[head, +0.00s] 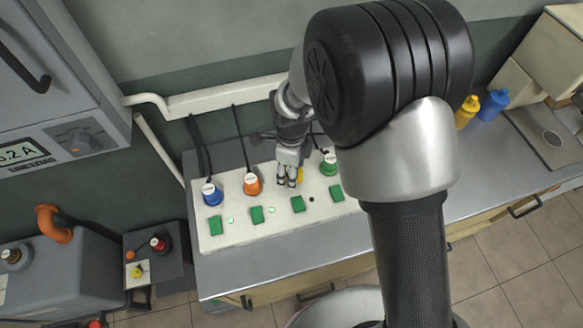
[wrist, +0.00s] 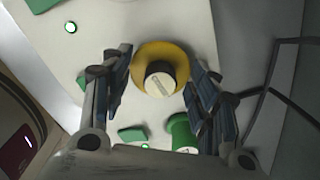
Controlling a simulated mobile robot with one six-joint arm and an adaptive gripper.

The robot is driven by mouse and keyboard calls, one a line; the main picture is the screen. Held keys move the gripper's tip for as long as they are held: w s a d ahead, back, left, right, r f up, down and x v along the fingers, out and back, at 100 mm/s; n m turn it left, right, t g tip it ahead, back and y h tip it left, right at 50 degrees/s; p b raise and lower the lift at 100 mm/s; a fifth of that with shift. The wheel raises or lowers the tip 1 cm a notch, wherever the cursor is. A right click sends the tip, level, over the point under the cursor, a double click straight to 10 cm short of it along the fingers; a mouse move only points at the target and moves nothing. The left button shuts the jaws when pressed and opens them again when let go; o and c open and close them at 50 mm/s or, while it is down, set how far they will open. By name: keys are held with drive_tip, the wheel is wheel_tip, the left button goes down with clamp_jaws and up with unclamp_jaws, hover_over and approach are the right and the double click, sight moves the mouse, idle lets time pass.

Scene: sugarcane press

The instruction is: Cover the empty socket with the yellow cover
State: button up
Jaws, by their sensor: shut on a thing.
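My gripper (head: 289,182) is over the white socket panel (head: 245,236), between the orange plug (head: 252,184) and the green plug (head: 329,164). It is shut on the yellow cover (wrist: 178,52), a round yellow piece with a dark, white-topped knob. In the wrist view the fingers stand on both sides of the cover. In the head view only a bit of yellow (head: 300,175) shows beside the fingers. The empty socket is not visible; the gripper and cover hide that part of the panel. I cannot tell whether the cover touches the panel.
A blue plug (head: 211,193) is at the panel's left. Green switches (head: 257,215) line its front; two lamps (head: 272,210) glow, and one (head: 311,198) is dark. Black cables rise behind. Yellow (head: 467,112) and blue (head: 493,104) bottles stand right. The counter front (head: 300,258) is clear.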

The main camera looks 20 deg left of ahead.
drive_tip(key=shift+f+b, duration=0.35)
drive_tip(key=shift+f, duration=0.3)
idle(0.8)
drive_tip(key=o, duration=0.7)
drive_tip(key=shift+r, duration=0.1)
drive_tip(key=shift+r+p, duration=4)
drive_tip(key=shift+r, duration=1.45)
